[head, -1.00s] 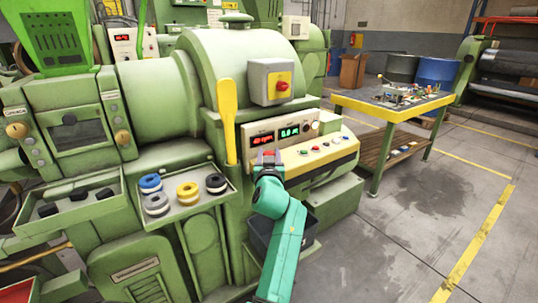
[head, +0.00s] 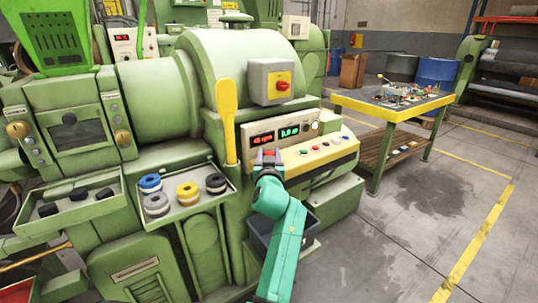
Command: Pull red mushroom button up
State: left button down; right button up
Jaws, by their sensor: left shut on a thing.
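The red mushroom button (head: 269,152) is at the left end of the cream control panel (head: 345,147) on the green extruder. Only a small red part of it shows between the fingers. My left gripper (head: 268,158) is shut on it, at the end of my teal arm, which reaches up from the bottom of the head view. The fingers hide most of the button, so I cannot tell how far it stands out. My right gripper is not in view.
A row of small coloured buttons (head: 318,146) lies right of the gripper, below lit displays (head: 276,134). A yellow lever (head: 228,120) stands close on the left. A grey box with a red switch (head: 283,86) is above. A dark bin (head: 258,242) sits beside my arm.

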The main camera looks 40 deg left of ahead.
pick_arm(q)
jog(key=shift+r, duration=0.6)
jog(key=shift+c, duration=1.6)
grip_release()
jog(key=shift+w+a+f, duration=0.1)
jog(key=shift+w+f, duration=0.05)
